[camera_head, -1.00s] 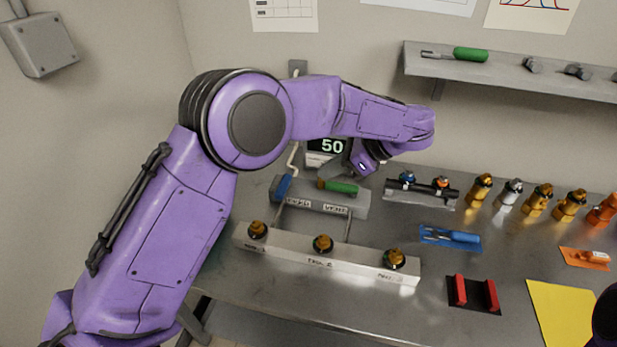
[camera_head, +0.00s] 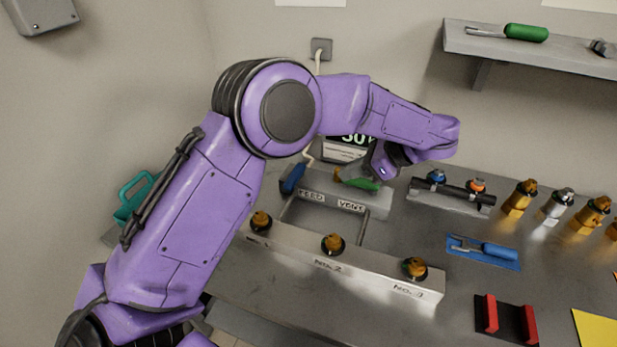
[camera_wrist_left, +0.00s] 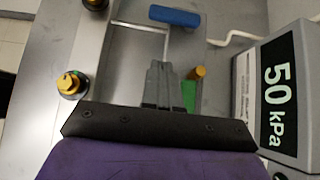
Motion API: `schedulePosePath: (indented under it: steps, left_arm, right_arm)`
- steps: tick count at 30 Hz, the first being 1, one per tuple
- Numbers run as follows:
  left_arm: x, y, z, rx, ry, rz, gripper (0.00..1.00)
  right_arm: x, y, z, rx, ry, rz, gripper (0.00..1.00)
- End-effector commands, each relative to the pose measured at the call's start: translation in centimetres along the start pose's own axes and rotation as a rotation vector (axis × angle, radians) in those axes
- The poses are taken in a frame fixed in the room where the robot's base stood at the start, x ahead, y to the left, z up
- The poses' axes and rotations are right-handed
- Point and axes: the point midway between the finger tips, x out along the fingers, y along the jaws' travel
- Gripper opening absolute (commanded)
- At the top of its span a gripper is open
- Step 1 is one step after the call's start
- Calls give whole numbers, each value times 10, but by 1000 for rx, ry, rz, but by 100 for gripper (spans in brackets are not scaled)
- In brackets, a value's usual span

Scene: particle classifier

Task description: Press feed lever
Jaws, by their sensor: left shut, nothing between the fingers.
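The blue feed lever (camera_head: 293,178) stands at the left end of a grey block, above the label FEED. The green vent lever (camera_head: 366,185) is to its right, above the label VENT. My left gripper (camera_head: 347,172) is shut and empty, low over the block by the green lever and right of the blue one. In the left wrist view the shut fingers (camera_wrist_left: 163,72) point toward the blue lever (camera_wrist_left: 174,17), with a gap between. The green lever (camera_wrist_left: 188,95) is beside the fingers; whether they touch cannot be told. My right gripper is out of view.
A valve bar (camera_head: 300,255) with brass knobs lies in front of the block. A pressure display (camera_wrist_left: 278,95) reading 50 kPa stands behind. A rack (camera_head: 450,200), a blue tool tray (camera_head: 483,252) and a red holder (camera_head: 507,318) are to the right. A teal basket (camera_head: 133,195) is at left.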

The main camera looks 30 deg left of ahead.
Motion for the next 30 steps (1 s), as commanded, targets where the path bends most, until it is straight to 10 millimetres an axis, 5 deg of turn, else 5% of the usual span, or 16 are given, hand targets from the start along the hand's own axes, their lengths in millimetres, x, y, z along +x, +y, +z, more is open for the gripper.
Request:
schedulePosePath:
  steps: [11, 15, 30]
  left_arm:
    - [81, 1, 2, 4, 0, 5, 0]
    - [97, 1, 18, 1, 2, 2, 0]
    - [112, 0, 27, 0, 1, 0, 0]
  right_arm:
    - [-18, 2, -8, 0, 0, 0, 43]
    - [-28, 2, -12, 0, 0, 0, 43]
    - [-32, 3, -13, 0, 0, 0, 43]
